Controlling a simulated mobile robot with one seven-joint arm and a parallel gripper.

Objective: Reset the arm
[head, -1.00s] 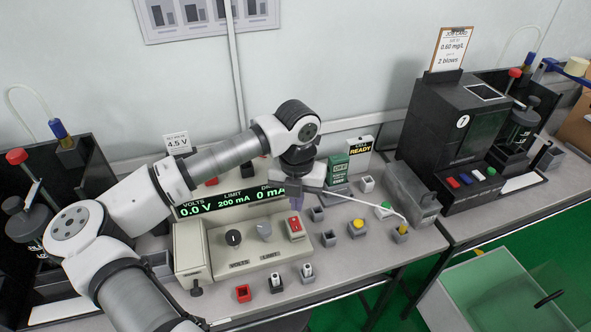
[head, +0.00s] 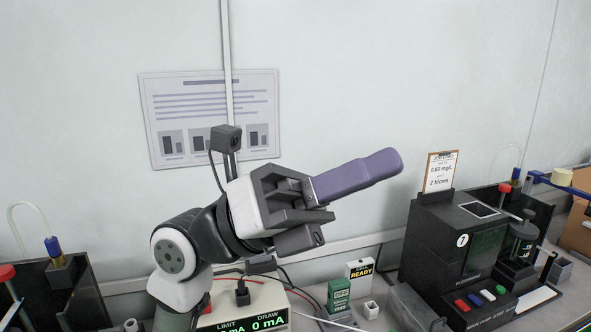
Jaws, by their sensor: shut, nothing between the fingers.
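My gripper (head: 385,163) is raised in front of the wall, with its long purple fingers shut together and pointing right and slightly up. Nothing shows between them. My white and grey arm (head: 185,262) rises from the lower left and bends at the wrist. The gripper is well above the bench and touches nothing. The cream power supply (head: 262,291) is low in the picture, its display showing LIMIT and DRAW with 0 mA. My arm hides its left part.
A green box (head: 339,295) and a READY card (head: 359,270) sit at lower middle. A poster (head: 257,91) hangs behind my arm. Space right of the gripper is clear.

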